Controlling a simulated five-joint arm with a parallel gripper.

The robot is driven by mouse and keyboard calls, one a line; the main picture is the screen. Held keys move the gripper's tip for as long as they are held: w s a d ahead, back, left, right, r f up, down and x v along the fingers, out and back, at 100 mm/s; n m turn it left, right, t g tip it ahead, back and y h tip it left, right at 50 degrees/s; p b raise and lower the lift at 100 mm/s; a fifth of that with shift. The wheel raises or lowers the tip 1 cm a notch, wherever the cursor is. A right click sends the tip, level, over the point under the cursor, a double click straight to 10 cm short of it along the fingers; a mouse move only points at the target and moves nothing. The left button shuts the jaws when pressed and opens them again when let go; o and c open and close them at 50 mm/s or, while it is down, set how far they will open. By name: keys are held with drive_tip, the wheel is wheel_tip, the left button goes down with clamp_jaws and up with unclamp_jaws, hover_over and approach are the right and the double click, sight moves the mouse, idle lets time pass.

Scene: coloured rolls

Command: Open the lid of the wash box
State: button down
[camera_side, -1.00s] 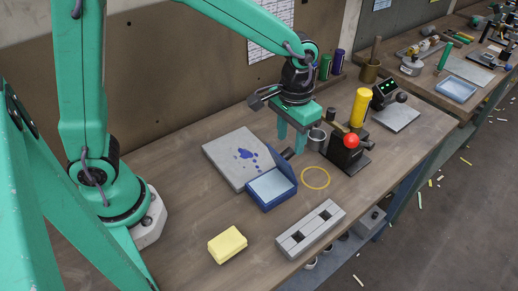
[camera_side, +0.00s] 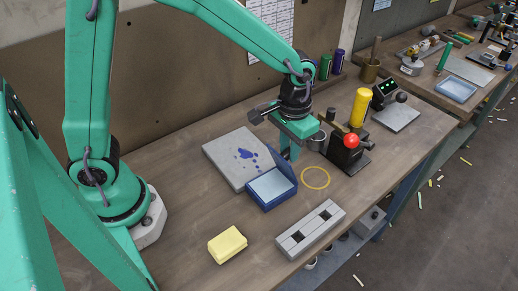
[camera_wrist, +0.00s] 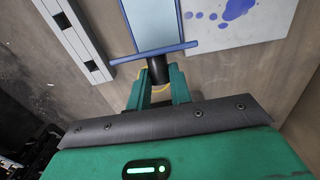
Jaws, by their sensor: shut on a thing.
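The wash box (camera_side: 268,206) is a blue tray with a pale blue inside, on the bench in the side view. Its blue lid (camera_side: 282,172) stands raised along the box's far right edge. In the wrist view the box (camera_wrist: 180,20) is at the top, and the lid (camera_wrist: 125,59) shows nearly edge-on as a blue bar. A black knob (camera_wrist: 158,70) sticks out from the lid. My gripper (camera_wrist: 160,80) is shut on this knob. In the side view my gripper (camera_side: 288,154) is behind the lid, and the knob is mostly hidden.
A grey board (camera_side: 232,160) with blue stains lies left of the box. A yellow ring (camera_side: 315,178) lies to the right. A yellow sponge (camera_side: 227,245) and grey block (camera_side: 310,228) are in front.

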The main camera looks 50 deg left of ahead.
drive_tip(key=shift+w+f+g+y, duration=0.2)
drive_tip(key=shift+w+g+y, duration=0.3)
drive_tip(key=shift+w+g, duration=0.85)
drive_tip(key=c, duration=1.3)
unclamp_jaws()
drive_tip(key=shift+o, duration=0.2)
drive_tip(key=shift+r, duration=0.1)
drive_tip(key=v, duration=0.7)
drive_tip(key=shift+r, duration=0.3)
